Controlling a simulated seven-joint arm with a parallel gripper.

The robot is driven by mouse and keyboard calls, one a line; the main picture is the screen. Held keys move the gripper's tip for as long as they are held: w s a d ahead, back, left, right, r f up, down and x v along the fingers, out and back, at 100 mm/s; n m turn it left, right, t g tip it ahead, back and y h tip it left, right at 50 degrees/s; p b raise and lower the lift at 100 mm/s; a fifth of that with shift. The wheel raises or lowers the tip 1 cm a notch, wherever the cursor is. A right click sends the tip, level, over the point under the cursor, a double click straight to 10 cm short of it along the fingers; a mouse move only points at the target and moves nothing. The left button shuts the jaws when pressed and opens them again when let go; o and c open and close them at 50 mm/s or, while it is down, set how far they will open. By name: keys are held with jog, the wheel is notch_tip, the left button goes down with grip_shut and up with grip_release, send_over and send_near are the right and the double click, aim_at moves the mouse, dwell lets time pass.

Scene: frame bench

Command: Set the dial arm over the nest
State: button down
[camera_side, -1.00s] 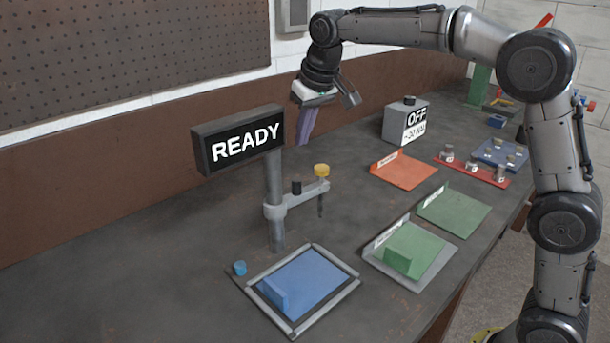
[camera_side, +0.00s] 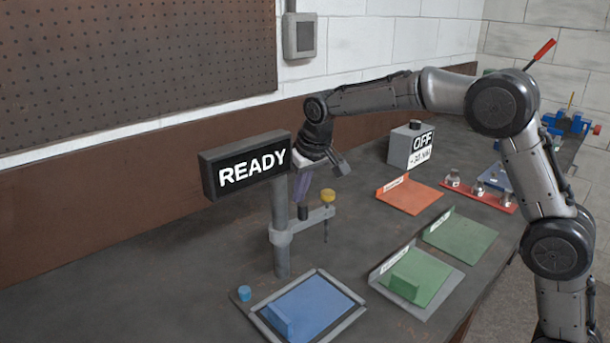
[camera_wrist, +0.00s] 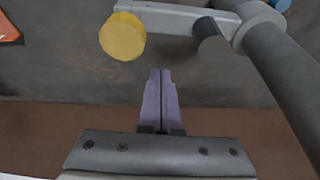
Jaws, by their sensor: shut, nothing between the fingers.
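The dial arm (camera_side: 309,220) is a grey bar clamped on an upright post (camera_side: 280,250). It points to the right and away from the framed blue plate, with a yellow dial (camera_side: 328,196) at its free end and a black knob midway. The nest appears to be this blue plate in a grey frame (camera_side: 345,327); the dial is not over it. My gripper (camera_side: 303,200) is shut and empty, its purple fingers pointing down behind the arm. In the wrist view the closed fingertips (camera_wrist: 161,72) are beside the dial arm (camera_wrist: 172,17), with a visible gap.
A READY sign (camera_side: 245,165) tops the post, close to my gripper. A blue button (camera_side: 244,293) sits by the frame. Bench at left is clear.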

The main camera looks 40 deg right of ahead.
aim_at(318, 213)
jog(key=shift+s+a+f, duration=0.1)
jog(key=shift+s+f, duration=0.05)
jog(key=shift+s, duration=0.85)
jog(key=shift+s+a+f, duration=0.1)
jog(key=shift+s, duration=0.85)
jog(key=shift+s+m, duration=0.55)
jog(key=shift+m, duration=0.15)
jog(key=shift+s+m+h, duration=0.5)
jog(key=shift+s+m, duration=0.35)
jog(key=shift+m, duration=0.15)
jog(key=s+m, duration=0.1)
jog(key=s+a+m+h, duration=0.1)
jog(key=m, duration=0.1)
jog(key=shift+s+g, duration=0.3)
jog(key=shift+g, duration=0.1)
jog(key=s+a+m+g+h, duration=0.1)
jog(key=s+a+m, duration=0.3)
jog(key=m, duration=0.5)
jog(key=shift+s+a+m+g, duration=0.35)
jog(key=shift+a+g, duration=0.45)
jog(key=shift+a, duration=0.6)
